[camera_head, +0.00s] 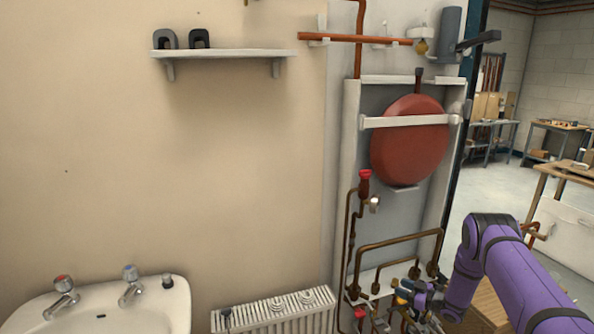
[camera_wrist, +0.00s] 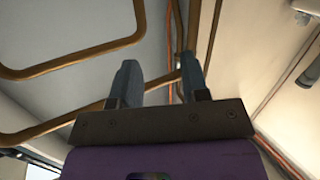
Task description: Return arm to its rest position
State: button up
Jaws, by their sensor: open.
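My purple arm (camera_head: 500,270) reaches in from the lower right of the head view and bends down towards the pipework under the red vessel. My gripper shows in the wrist view (camera_wrist: 160,82), with its two grey fingers apart and nothing seen between them. In the head view the gripper end is small and hard to tell from the clutter of pipes and valves around it. Copper pipes (camera_wrist: 75,60) run behind and beside the fingers in the wrist view. I cannot tell whether the fingers touch any pipe.
The red round vessel (camera_head: 408,145) hangs in a white cabinet frame above. A red-capped valve (camera_head: 365,183) is on the left pipe. A radiator (camera_head: 275,311) and a sink (camera_head: 165,310) stand to the left. Floor shows at right, with a table (camera_head: 566,173) there.

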jog(key=w+d+r+m+t+h, duration=0.1)
jog(key=w+r+h, duration=0.25)
jog(key=r, duration=0.85)
jog(key=w+d+r+m+t+h, duration=0.1)
jog(key=w+r+h, duration=0.25)
jog(key=r, duration=0.85)
jog(key=s+r+m+g+h, duration=0.15)
jog(key=s+r, duration=0.25)
jog(key=r, duration=0.8)
jog(key=s+r+m+h, duration=0.3)
jog(key=s+r, duration=0.2)
jog(key=r, duration=0.7)
jog(key=s+a+r+m+g+h, duration=0.1)
jog(key=s+a+r, duration=0.1)
jog(key=s+r, duration=0.35)
jog(key=s+a+r+m+g, duration=0.1)
jog(key=s+r, duration=0.1)
jog(key=s, duration=0.7)
jog(key=s+a+r+m+g+h, duration=0.15)
jog(key=s+r, duration=0.25)
jog(key=s, duration=0.4)
jog(key=s+a+f+g+y, duration=0.1)
jog(key=s+a, duration=0.2)
jog(key=s, duration=1)
jog(key=s+a+f+g+y, duration=0.1)
jog(key=s+a+g, duration=0.1)
jog(key=s, duration=1.2)
jog(key=shift+s+a, duration=0.15)
jog(key=shift+a, duration=0.6)
